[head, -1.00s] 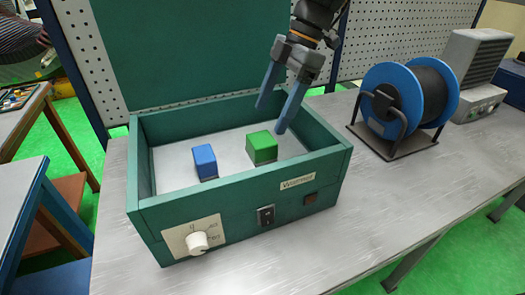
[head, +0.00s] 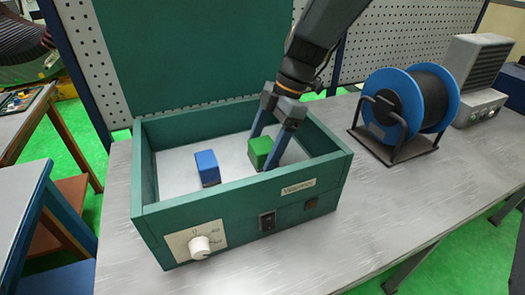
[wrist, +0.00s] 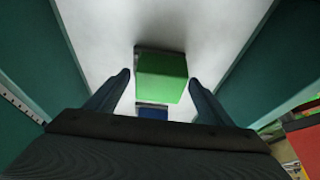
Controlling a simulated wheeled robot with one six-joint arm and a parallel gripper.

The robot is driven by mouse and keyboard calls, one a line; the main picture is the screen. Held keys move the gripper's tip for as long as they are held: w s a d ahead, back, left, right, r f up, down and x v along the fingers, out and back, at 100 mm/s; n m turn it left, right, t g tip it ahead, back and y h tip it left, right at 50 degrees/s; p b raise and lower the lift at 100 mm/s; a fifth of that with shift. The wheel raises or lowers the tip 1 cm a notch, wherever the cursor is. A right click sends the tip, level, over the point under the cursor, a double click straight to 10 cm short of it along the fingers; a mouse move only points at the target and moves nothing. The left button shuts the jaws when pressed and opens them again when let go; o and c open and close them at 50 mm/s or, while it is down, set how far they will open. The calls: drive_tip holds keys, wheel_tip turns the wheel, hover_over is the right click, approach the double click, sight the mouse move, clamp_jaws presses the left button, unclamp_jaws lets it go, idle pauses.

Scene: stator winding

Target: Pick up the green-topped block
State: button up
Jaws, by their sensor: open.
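The green-topped block (head: 259,148) stands on the white floor of the green box, right of the middle. It also shows in the wrist view (wrist: 161,76), between and just beyond my fingertips. My gripper (head: 264,150) is open, with its fingers lowered into the box on either side of the green-topped block. In the wrist view, my gripper (wrist: 160,80) has a gap between each finger and the block.
A blue block (head: 207,167) stands left of the green one; it is partly hidden in the wrist view (wrist: 151,112). The box's walls (head: 245,190) surround both blocks. A blue cable spool (head: 408,102) stands on the bench to the right.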

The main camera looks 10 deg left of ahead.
drive_tip(key=c, duration=1.4)
